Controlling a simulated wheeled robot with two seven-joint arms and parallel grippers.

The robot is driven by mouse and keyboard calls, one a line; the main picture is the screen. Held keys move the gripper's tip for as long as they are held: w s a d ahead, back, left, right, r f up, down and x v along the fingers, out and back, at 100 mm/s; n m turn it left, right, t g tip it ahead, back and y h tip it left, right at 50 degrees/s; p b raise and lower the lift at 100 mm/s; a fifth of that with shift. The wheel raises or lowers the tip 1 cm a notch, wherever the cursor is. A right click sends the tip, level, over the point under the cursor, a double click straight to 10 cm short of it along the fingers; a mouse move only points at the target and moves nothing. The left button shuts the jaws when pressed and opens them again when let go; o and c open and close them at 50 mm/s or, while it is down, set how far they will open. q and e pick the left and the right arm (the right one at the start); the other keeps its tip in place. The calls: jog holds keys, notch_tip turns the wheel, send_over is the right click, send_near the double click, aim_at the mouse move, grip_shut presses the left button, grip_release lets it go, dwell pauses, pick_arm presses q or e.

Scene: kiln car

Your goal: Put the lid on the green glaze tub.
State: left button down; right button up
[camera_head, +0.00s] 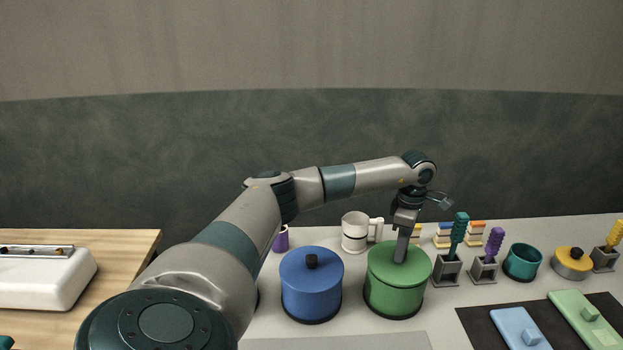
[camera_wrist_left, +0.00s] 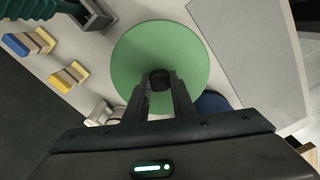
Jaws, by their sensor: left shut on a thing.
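The green glaze tub (camera_head: 394,296) stands on the light table, right of the middle. Its green lid (camera_head: 383,258) lies on top of the tub and looks level. In the left wrist view the round green lid (camera_wrist_left: 200,55) fills the middle and hides the tub below. My left gripper (camera_head: 400,258) reaches down over the lid from above. It is shut on the lid's dark knob (camera_wrist_left: 160,80), which shows between the fingertips in the left wrist view. Whether the lid is fully seated cannot be told. My right gripper is not in view.
A blue lidded tub (camera_head: 312,290) stands close left of the green one, with a white mug (camera_head: 355,232) behind. To the right are a teal brush (camera_head: 458,232) and purple brush (camera_head: 494,243) in grey holders, a teal cup (camera_head: 522,262) and a yellow-lidded tub (camera_head: 572,262).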

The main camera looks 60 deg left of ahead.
pick_arm(q)
jog(key=shift+f+b, duration=0.35)
jog(key=shift+f, duration=0.15)
jog(key=c, duration=1.4)
grip_release()
jog(key=shift+r, duration=0.25)
jog(key=shift+r+p, duration=2.15)
jog(key=shift+r, duration=1.6)
jog(key=shift+r, duration=0.1)
